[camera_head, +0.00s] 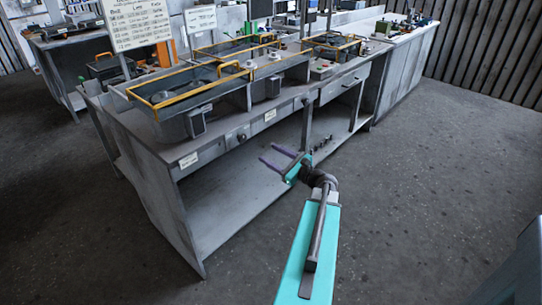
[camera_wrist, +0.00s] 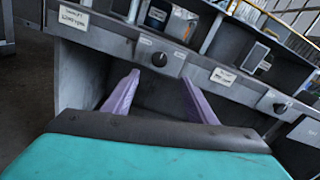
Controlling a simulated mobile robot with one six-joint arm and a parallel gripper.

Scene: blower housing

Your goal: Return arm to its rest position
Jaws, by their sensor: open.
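My gripper (camera_head: 274,158) is at the end of my teal arm, in front of the long grey workbench (camera_head: 222,190). Its two purple fingers stand apart with nothing between them. In the wrist view my gripper (camera_wrist: 162,98) points at the front panel of the bench, below a dark knob (camera_wrist: 159,59). In the head view the fingers appear against the open space under the bench top. I cannot tell the exact gap between the fingertips and the bench.
Yellow-railed trays (camera_head: 187,92) stand on the bench top, with a white sign (camera_head: 136,22) at the left. Another bench (camera_head: 408,58) continues at the back right. The dark floor (camera_head: 440,180) to the right is clear. A grey object (camera_head: 520,268) shows at the lower right.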

